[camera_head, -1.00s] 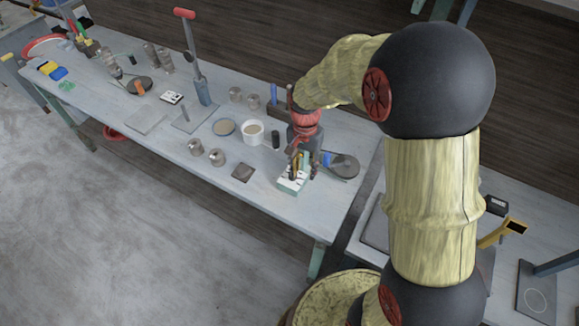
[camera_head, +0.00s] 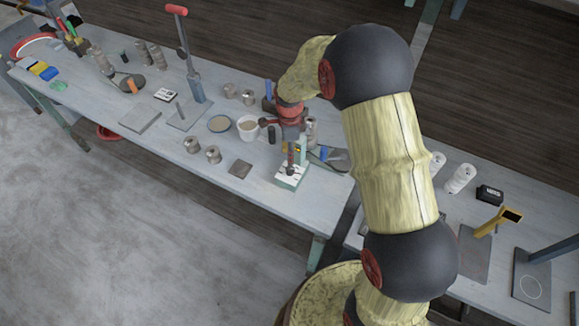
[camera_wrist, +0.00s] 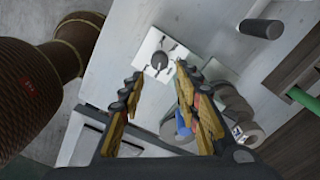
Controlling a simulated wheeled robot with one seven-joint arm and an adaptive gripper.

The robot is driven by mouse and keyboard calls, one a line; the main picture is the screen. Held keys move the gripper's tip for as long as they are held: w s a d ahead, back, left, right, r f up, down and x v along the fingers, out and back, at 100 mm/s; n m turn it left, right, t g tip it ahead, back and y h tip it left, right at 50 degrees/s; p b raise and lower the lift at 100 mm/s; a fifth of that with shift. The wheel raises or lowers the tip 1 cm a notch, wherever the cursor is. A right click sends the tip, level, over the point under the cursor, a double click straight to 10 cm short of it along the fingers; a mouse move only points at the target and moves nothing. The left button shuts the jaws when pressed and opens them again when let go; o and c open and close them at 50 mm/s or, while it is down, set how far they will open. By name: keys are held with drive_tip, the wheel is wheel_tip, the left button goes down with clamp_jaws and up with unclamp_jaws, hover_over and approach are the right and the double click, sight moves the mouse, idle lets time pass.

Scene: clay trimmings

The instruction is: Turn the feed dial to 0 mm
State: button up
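The feed dial block (camera_head: 291,177) is a small box with a white, dark-marked top and green sides, near the front edge of the long grey bench. In the wrist view its white top plate (camera_wrist: 166,57) carries a small dark round knob (camera_wrist: 159,60) with several dark marks around it. The knob's setting is too small to read. My gripper (camera_head: 294,154) is above the block, pointing down. In the wrist view my gripper (camera_wrist: 158,76) is open, its two yellow, dark-tipped fingers apart with the knob showing beyond the gap. I see no contact with the knob.

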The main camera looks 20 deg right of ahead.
sight(290, 168)
wheel_tip(290, 168, down, 9)
drive_tip(key=shift+r, duration=0.2)
drive_tip(key=shift+c, duration=0.2)
drive_tip(key=c, duration=0.8)
clamp_jaws()
